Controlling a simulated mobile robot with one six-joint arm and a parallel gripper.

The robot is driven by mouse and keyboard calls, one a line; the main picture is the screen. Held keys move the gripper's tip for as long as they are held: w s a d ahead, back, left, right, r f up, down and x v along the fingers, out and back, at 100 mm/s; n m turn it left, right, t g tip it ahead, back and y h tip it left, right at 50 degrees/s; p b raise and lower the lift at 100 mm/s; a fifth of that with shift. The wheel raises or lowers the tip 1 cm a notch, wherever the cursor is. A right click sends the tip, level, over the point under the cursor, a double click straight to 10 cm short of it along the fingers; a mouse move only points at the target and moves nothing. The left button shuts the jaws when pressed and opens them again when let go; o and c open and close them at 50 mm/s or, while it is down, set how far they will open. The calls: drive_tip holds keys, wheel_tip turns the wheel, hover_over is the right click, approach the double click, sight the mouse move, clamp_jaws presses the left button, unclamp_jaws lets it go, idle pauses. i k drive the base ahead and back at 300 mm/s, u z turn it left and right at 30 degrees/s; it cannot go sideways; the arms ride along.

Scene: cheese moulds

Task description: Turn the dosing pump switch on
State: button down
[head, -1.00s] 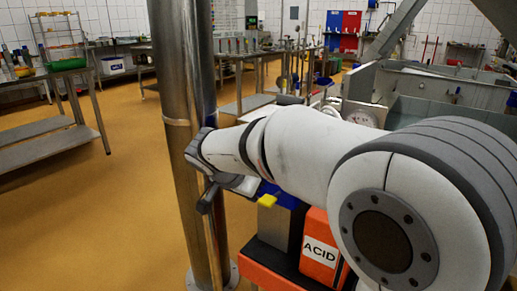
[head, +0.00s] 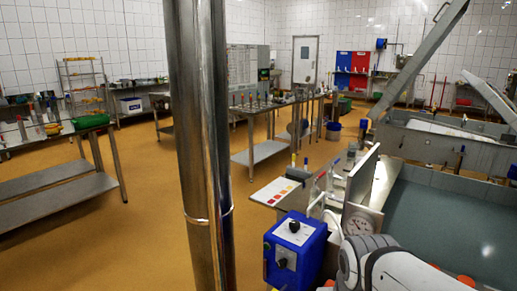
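The dosing pump, a blue box (head: 312,246), stands at the lower middle of the head view, right of a steel column.
The steel column (head: 204,150) stands close to the pump's left. A table with colour cards (head: 277,191) is behind the pump. The yellow floor at left is open.

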sight(281, 264)
drive_tip(key=u, duration=2.15)
drive_tip(key=k, duration=0.8)
drive_tip(key=z, duration=0.6)
drive_tip(key=i, duration=1)
drive_tip(key=u, duration=0.05)
